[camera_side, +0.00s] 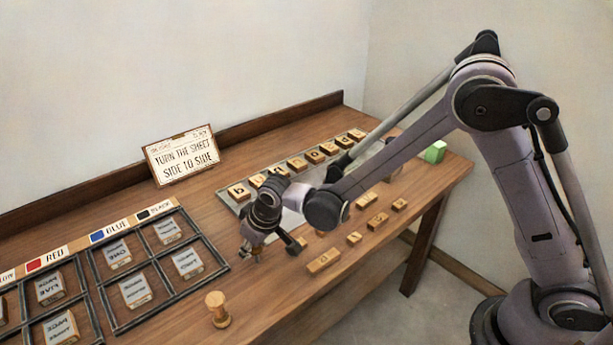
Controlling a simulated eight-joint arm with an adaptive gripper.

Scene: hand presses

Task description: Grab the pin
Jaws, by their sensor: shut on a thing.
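My gripper (258,252) is low over the wooden table, just right of the framed trays. It is shut on a small tan piece (257,241), mostly hidden by the dark fingers. Its shape is too small to make out, so I cannot tell for sure that it is the pin. A wooden spool-shaped peg (218,308) stands upright near the front edge of the table, apart from my gripper and below it in the picture.
Framed trays (96,268) with lettered blocks lie at left, behind them colour labels. A sign (181,155) leans at the back. A row of letter blocks (297,162) lies behind my gripper. Loose wooden blocks (324,261) lie to its right. A green cube (435,152) sits far right.

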